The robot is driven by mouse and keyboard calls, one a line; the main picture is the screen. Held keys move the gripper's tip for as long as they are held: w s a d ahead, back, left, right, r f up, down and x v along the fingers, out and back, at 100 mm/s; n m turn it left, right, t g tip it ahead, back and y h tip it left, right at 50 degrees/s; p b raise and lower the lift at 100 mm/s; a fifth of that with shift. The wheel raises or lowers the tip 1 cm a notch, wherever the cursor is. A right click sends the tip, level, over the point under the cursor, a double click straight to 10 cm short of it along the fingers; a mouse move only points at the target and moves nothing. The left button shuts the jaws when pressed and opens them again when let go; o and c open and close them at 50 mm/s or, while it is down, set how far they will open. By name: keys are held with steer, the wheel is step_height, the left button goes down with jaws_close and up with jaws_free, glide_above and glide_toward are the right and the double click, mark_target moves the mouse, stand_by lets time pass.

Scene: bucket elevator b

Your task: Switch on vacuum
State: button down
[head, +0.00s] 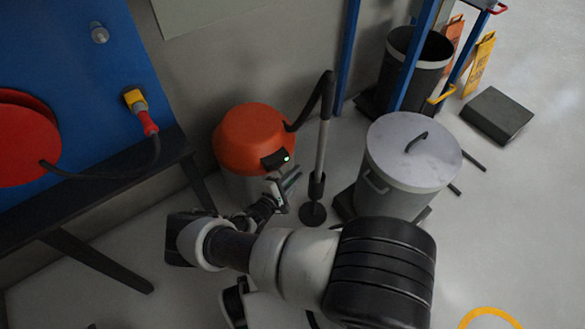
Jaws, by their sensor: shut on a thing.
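The vacuum (254,137) stands against the wall in the middle of the head view, with an orange domed top and a paler drum below.
A lidded grey bin (402,167) stands right of the hose. A black open bin (420,62) and yellow sign (478,65) are behind it. On the left is a blue panel (82,75) with a red reel (23,135), yellow socket and cable above a dark bench.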

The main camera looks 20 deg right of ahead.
steer(key=shift+w+a+f+m+t+b, duration=0.25)
steer(key=shift+f+m+t+b, duration=0.15)
steer(key=shift+f+m+b, duration=0.25)
steer(key=shift+w+r, duration=0.1)
steer(key=shift+r, duration=0.05)
steer(key=c, duration=1.7)
jaws_free()
steer(key=shift+o, duration=0.3)
